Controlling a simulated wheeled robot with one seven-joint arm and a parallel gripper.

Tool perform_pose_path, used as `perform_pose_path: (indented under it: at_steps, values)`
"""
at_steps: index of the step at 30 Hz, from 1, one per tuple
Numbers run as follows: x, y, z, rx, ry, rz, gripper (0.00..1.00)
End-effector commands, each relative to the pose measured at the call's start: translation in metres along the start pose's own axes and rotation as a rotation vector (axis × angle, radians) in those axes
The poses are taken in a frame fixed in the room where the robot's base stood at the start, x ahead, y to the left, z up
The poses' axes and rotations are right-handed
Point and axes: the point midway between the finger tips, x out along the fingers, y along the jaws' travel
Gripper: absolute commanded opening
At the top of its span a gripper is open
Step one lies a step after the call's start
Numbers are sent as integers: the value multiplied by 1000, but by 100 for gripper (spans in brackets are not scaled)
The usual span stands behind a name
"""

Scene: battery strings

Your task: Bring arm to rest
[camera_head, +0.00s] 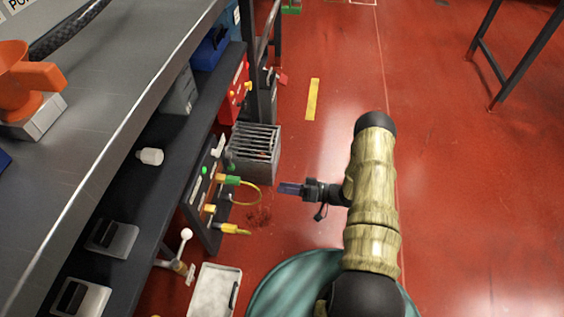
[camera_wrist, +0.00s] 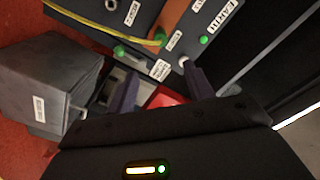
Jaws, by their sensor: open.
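My gripper (camera_head: 291,188) is at the end of my arm, above the red floor and to the right of the workbench's side in the head view. It points left toward a dark panel (camera_head: 203,186) with coloured connectors and stays apart from it. In the wrist view its two fingers (camera_wrist: 160,85) are spread with nothing held between them. Behind them are the labelled panel (camera_wrist: 190,30), a yellow cable (camera_wrist: 100,30) and a grey box (camera_wrist: 45,85).
A vented grey box (camera_head: 254,152) stands beyond the gripper. A yellow cable (camera_head: 257,195) loops out from the panel. A grey tray (camera_head: 213,288) lies at the lower middle. An orange object (camera_head: 25,85) sits on the workbench.

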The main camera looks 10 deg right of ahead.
Motion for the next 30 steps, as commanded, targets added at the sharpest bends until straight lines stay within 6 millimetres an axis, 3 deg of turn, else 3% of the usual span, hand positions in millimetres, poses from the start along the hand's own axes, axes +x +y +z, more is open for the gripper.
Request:
perform_pose_path:
  at_steps: [7,11,22,30]
  values:
    - [1,0,-2,-5,-3,6,52]
    - [5,1,-19,-43,-26,67,52]
    - [11,0,-131,-260,-182,528,52]
    - [-7,-39,-201,-323,-295,861,52]
